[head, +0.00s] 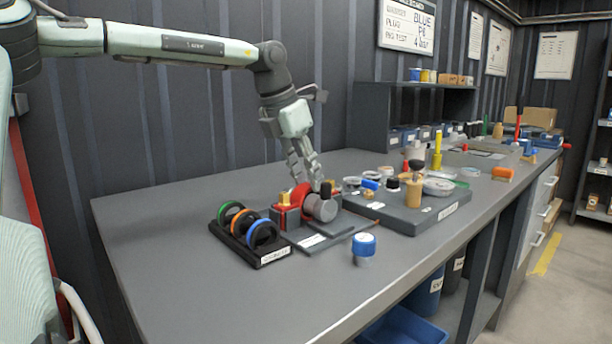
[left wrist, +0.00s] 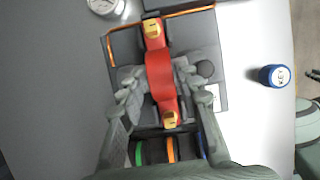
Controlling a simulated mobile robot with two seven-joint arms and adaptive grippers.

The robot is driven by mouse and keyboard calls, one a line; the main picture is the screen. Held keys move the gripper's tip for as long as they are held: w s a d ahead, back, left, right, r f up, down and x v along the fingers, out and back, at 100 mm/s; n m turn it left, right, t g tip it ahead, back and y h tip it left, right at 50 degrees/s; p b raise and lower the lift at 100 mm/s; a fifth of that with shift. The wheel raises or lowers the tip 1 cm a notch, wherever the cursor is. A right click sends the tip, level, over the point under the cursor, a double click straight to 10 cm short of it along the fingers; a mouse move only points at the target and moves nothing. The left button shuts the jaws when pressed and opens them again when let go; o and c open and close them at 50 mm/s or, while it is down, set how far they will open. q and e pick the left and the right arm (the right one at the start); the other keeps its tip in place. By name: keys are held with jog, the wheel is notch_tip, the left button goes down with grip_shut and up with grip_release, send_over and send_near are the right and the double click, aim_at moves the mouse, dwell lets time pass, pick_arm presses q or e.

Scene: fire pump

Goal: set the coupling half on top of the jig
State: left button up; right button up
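The red coupling half (head: 300,194), an arched band with brass pieces at its ends, sits over the grey pipe stub of the jig (head: 321,208). The left wrist view shows the coupling half (left wrist: 160,75) lengthwise across the pipe, with the jig's dark base (left wrist: 124,44) beneath. My left gripper (head: 308,178) points down over it. In the left wrist view my left gripper's fingers (left wrist: 161,82) stand on either side of the red band, with narrow gaps showing, so it looks open. Contact low down is hidden. My right gripper is not in view.
A black rack (head: 249,238) with green, orange and blue rings stands left of the jig. A blue-capped pot (head: 364,248) stands in front. A grey board (head: 420,213) with several small parts lies to the right. The left bench top is clear.

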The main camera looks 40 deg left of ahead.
pick_arm(q)
jog(key=shift+r+p, duration=1)
jog(key=shift+r, duration=0.45)
jog(key=o, duration=0.6)
jog(key=shift+c, duration=0.2)
jog(key=shift+o, duration=1.3)
jog(key=shift+f, duration=0.1)
